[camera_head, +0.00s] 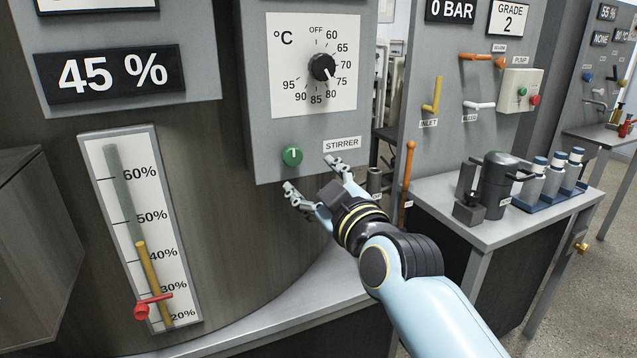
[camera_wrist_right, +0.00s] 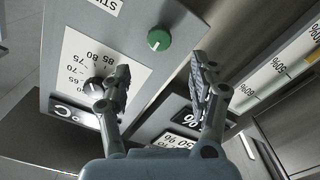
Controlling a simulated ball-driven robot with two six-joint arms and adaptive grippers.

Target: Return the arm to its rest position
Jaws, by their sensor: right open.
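My right gripper (camera_head: 312,176) is open and empty in the head view, just below the grey control panel. Its two fingers stand apart on either side of the space under the green stirrer knob (camera_head: 292,156). In the right wrist view my right gripper (camera_wrist_right: 160,84) shows both fingers spread with nothing between them. The green knob (camera_wrist_right: 159,38) shows beyond the fingertips there, apart from them. The black temperature dial (camera_head: 322,67) sits higher on the same panel, its pointer towards 75. My left gripper is not in view.
A grey bench (camera_head: 485,225) at the right bears a dark jug (camera_head: 495,185) and several bottles. An orange-handled rod (camera_head: 408,165) stands beside the bench.

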